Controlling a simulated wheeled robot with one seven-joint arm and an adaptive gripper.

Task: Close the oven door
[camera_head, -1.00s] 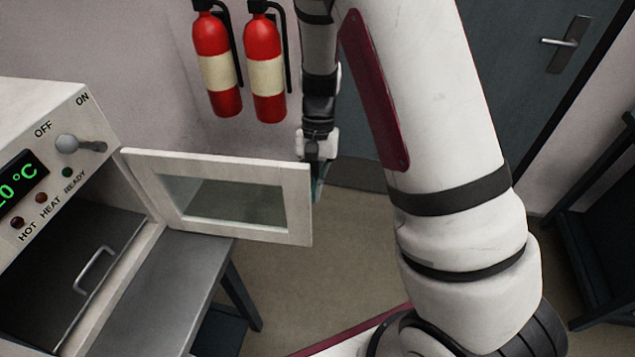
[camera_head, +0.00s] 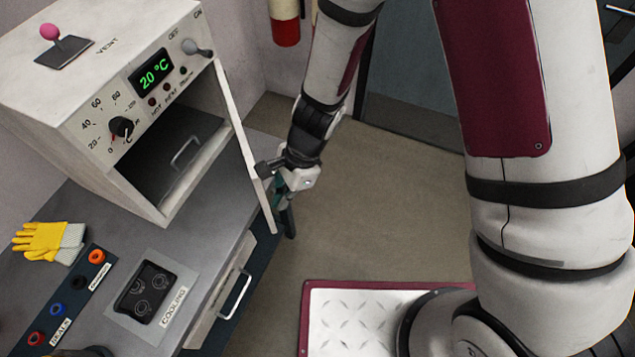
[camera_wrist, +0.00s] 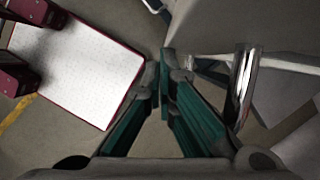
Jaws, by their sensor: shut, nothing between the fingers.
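The oven (camera_head: 110,100) stands on the bench at the left in the head view. Its door (camera_head: 238,130) is open, hinged at the oven's right side, and shows almost edge-on, so its window is hidden. My gripper (camera_head: 280,203) is shut and empty, beside the door's outer face near its free end. In the wrist view the green fingers (camera_wrist: 164,75) are together. A shiny metal handle (camera_wrist: 243,88) is just right of them, with a pale surface behind it that looks like the door. I cannot tell whether the gripper touches the door.
The oven chamber holds a dark tray with a metal handle (camera_head: 186,152). Yellow gloves (camera_head: 45,240) and a cooling plate (camera_head: 152,290) lie on the bench (camera_head: 205,245). A drawer handle (camera_head: 236,295) sticks out at its front. The floor (camera_head: 390,200) right of the door is clear.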

